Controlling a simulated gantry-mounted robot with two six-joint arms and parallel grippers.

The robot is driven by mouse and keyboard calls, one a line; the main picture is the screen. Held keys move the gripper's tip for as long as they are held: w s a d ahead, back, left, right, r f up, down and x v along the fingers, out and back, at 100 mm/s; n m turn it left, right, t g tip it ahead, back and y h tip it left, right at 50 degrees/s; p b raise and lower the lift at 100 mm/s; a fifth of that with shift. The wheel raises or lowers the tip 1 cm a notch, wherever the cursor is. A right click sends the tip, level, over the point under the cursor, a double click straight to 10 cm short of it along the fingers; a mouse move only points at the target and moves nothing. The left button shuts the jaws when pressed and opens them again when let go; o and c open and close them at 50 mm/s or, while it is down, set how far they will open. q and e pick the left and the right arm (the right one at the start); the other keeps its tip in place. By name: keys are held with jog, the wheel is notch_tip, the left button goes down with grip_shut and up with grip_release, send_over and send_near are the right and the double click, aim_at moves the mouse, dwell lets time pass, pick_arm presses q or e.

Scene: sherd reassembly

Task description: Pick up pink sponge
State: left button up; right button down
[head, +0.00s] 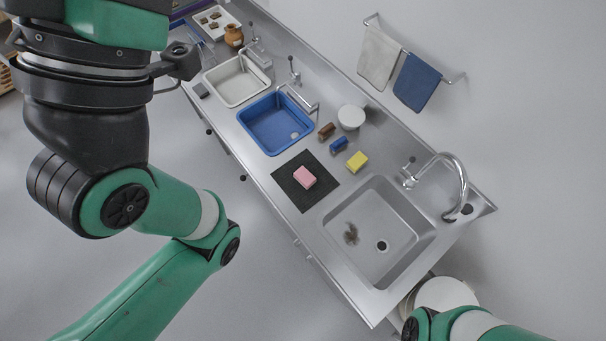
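The pink sponge (305,177) lies on a black mat (291,194) on the steel counter, between the blue basin and the large steel sink. Nothing touches it from above. My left arm fills the left side of the head view, away from the sponge over the floor, and its gripper is out of the frame. Only a green piece of my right arm shows at the bottom right edge, and its gripper is out of the frame too.
A yellow sponge (357,161), a blue block (339,145) and a brown block (326,131) lie behind the mat. A blue basin (274,123), a white basin (237,81) and a steel sink (379,232) with a tall faucet (455,180) line the counter.

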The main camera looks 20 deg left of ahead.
dwell(0.4)
pick_arm(q)
jog(key=o, duration=0.8)
